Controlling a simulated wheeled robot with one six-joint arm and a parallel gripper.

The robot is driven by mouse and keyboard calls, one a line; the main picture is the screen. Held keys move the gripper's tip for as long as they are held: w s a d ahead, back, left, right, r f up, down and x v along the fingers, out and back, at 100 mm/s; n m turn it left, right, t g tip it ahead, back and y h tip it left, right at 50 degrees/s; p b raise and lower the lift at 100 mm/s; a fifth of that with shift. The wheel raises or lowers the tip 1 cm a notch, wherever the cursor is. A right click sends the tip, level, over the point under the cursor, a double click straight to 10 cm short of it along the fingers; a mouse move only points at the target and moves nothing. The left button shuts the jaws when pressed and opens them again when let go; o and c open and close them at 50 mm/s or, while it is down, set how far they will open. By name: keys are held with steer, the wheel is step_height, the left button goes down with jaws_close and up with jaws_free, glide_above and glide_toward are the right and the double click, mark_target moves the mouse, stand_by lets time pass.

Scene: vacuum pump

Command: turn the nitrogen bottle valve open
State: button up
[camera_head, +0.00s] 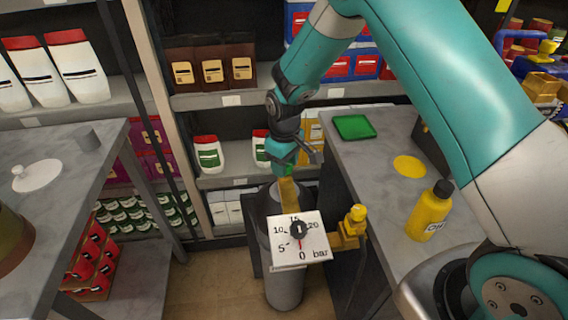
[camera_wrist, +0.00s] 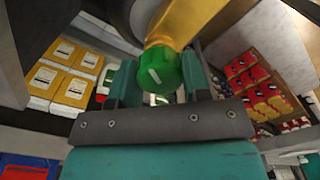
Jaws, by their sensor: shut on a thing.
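The nitrogen bottle (camera_head: 285,288) is a grey cylinder standing on the floor between the two counters. A yellow fitting (camera_head: 288,192) rises from its top, with a green valve knob (camera_wrist: 160,70) on it. In the wrist view the knob sits between the two fingers of my gripper (camera_wrist: 160,78), which is shut on it. In the head view my gripper (camera_head: 291,166) reaches down to the knob and mostly hides it. A square white pressure gauge (camera_head: 285,258) faces the head camera in front of the bottle. Its red needle points down at 0 bar.
A yellow side fitting (camera_head: 351,222) stands right of the gauge. The right counter (camera_head: 385,180) holds a yellow bottle (camera_head: 430,213), a yellow disc (camera_head: 409,167) and a green tray (camera_head: 354,127). A grey counter (camera_head: 75,180) is at left. Stocked shelves (camera_head: 225,99) stand behind.

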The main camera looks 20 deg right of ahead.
steer(key=n, duration=0.6)
steer(key=shift+n, duration=0.3)
stand_by(0.4)
steer(key=o, duration=0.9)
steer(key=shift+r, duration=0.15)
step_height(320, 180, up, 17)
steer(key=shift+r+b, duration=0.15)
steer(key=shift+b, duration=0.75)
